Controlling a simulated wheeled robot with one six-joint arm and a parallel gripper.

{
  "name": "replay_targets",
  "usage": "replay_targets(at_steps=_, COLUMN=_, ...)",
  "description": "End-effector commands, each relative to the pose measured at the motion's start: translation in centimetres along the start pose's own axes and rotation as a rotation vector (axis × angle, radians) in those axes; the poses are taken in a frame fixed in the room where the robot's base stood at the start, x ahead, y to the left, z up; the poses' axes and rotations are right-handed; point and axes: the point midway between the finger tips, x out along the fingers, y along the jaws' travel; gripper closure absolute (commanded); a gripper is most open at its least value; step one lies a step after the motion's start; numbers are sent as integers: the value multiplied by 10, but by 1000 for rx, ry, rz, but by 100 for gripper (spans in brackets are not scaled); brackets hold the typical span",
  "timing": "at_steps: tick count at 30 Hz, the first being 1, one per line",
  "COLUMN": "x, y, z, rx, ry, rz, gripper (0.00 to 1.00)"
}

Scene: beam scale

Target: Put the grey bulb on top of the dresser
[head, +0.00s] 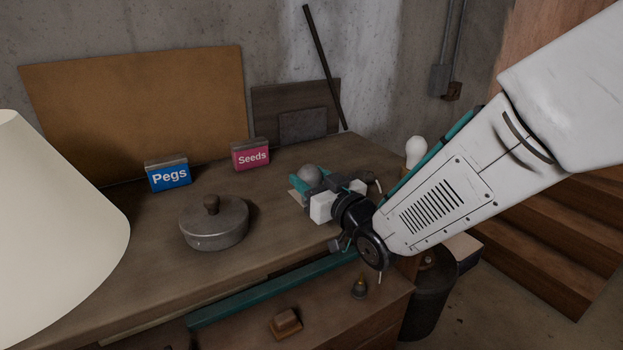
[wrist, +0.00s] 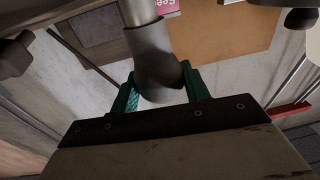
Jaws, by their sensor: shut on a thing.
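My gripper (head: 306,184) has teal fingers and is over the right part of the dresser's brown top (head: 130,245). It is shut on the grey bulb (head: 311,173), whose rounded top shows above the fingers. In the wrist view the bulb (wrist: 160,72) is a dark grey body with a paler neck, between the two teal fingers (wrist: 160,88). The head view does not show clearly whether the bulb touches the top, because the fingers hide its lower part.
A lidded grey pot (head: 214,228), a blue Pegs box (head: 168,174) and a pink Seeds box (head: 251,155) stand on the top. A cream lampshade (head: 55,230) is at left. A white bulb (head: 416,150) is behind my arm. A wooden block (head: 286,324) lies low in front.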

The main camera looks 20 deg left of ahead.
Motion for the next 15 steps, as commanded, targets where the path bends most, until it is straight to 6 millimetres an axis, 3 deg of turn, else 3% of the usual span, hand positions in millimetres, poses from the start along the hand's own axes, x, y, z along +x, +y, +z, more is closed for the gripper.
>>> replay_targets(at_steps=1, x=0, y=0, z=2, rx=0, ry=-1, rz=0, gripper=76)
replay_targets(at_steps=2, x=0, y=0, z=2, rx=0, ry=-1, rz=0, gripper=48)
replay_targets(at_steps=3, x=0, y=0, z=2, rx=0, ry=-1, rz=0, gripper=37)
replay_targets(at_steps=4, x=0, y=0, z=2, rx=0, ry=-1, rz=0, gripper=32)
replay_targets(at_steps=15, x=-2, y=0, z=-2, rx=0, ry=0, rz=1, gripper=32)
